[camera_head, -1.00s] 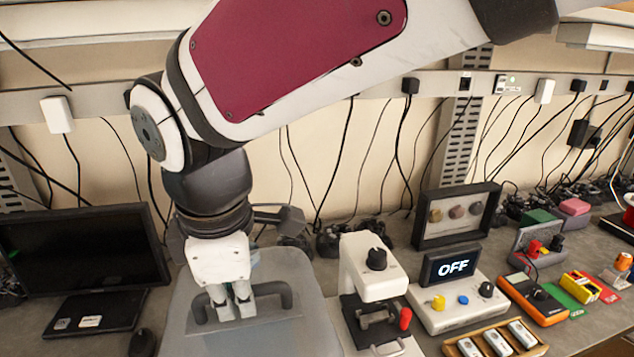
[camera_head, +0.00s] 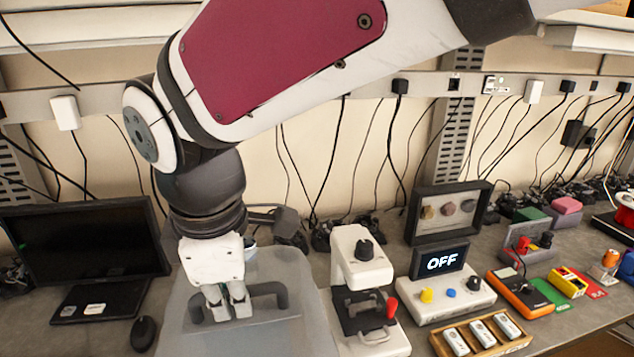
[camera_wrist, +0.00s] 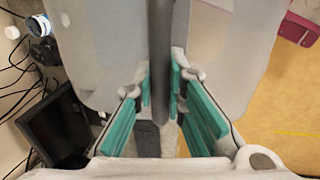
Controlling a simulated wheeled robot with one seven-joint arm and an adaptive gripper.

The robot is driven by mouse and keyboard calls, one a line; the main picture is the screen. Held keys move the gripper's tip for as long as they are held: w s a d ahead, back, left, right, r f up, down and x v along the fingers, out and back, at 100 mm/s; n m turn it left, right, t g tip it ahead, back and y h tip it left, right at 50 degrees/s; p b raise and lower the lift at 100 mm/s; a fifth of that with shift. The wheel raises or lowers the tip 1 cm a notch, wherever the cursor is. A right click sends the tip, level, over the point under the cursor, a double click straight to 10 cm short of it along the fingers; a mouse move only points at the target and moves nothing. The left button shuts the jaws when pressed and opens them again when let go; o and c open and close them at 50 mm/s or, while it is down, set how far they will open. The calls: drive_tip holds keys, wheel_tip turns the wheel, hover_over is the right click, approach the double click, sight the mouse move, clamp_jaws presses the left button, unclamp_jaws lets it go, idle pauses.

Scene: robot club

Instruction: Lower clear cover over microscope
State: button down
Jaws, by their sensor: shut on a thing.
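The clear cover (camera_head: 280,335) is a large, translucent grey box with a dark bar handle (camera_head: 268,298) on the side facing me. My gripper (camera_head: 228,308) is shut on this handle. In the wrist view, the handle (camera_wrist: 160,50) runs between the green-padded fingers of my gripper (camera_wrist: 160,95), with the cover (camera_wrist: 105,55) beyond. The white microscope (camera_head: 350,268), with a black knob, black stage and red knob, stands upright just right of the cover. It is outside the cover. The cover's lower edge is out of frame, so its height over the bench cannot be told.
A monitor (camera_head: 85,240) and a mouse (camera_head: 143,334) are left of the cover. A white cup (camera_wrist: 38,27) is behind the cover.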

drive_tip(key=w+r+b, duration=0.1)
drive_tip(key=w+a+r+b, duration=0.1)
drive_tip(key=r+b, duration=0.1)
drive_tip(key=shift+r, duration=0.2)
drive_tip(key=r+b, duration=0.1)
drive_tip(key=r, duration=0.1)
drive_tip(key=s+r+b, duration=0.1)
drive_tip(key=r+b, duration=0.2)
drive_tip(key=r, duration=0.1)
drive_tip(key=shift+s+d+r, duration=0.1)
drive_tip(key=shift+s+d, duration=0.05)
drive_tip(key=shift+d, duration=0.25)
drive_tip(key=shift+r+p, duration=4.05)
drive_tip(key=shift+r, duration=4.05)
drive_tip(key=w+d+b, duration=0.1)
drive_tip(key=w+d, duration=1.8)
drive_tip(key=w, duration=0.3)
drive_tip(key=shift+w+d+f+b, duration=0.15)
drive_tip(key=shift+b, duration=0.25)
